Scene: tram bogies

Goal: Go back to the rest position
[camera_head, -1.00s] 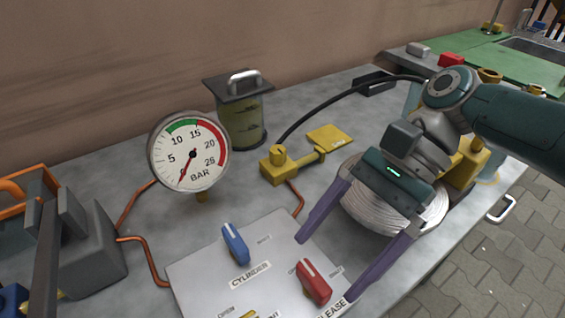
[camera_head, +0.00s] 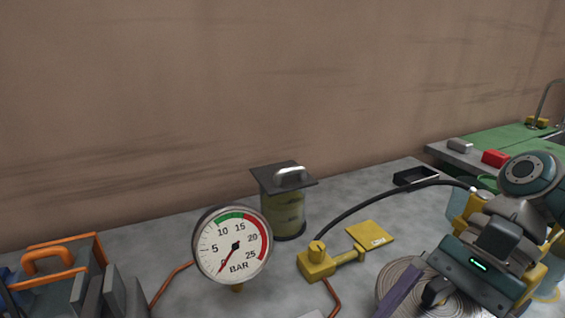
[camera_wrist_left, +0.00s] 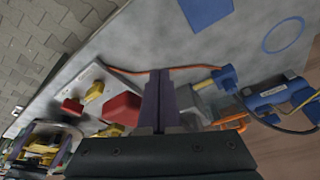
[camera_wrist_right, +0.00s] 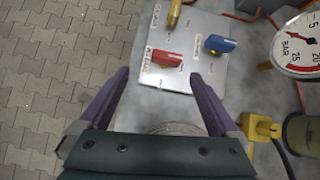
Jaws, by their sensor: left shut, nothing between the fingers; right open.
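My right gripper shows in the right wrist view (camera_wrist_right: 160,76), its two purple fingers wide apart with nothing between them. It is above the bench's front side, near the valve panel (camera_wrist_right: 186,82) with its red knob (camera_wrist_right: 166,59) and blue knob (camera_wrist_right: 219,44). In the head view its body is at the lower right, over a coil of pale hose (camera_head: 398,277), with one finger partly in view. My left gripper shows in the left wrist view (camera_wrist_left: 161,72), its purple fingers together and empty. I cannot make it out clearly in the head view.
A pressure gauge (camera_head: 233,245) stands on the bench (camera_head: 180,245). Behind it is a lidded canister (camera_head: 284,212). A yellow pump (camera_head: 317,262) with a black hose is to its right. An orange-handled toolbox (camera_head: 62,276) is at left. The wall (camera_head: 250,90) closes the back.

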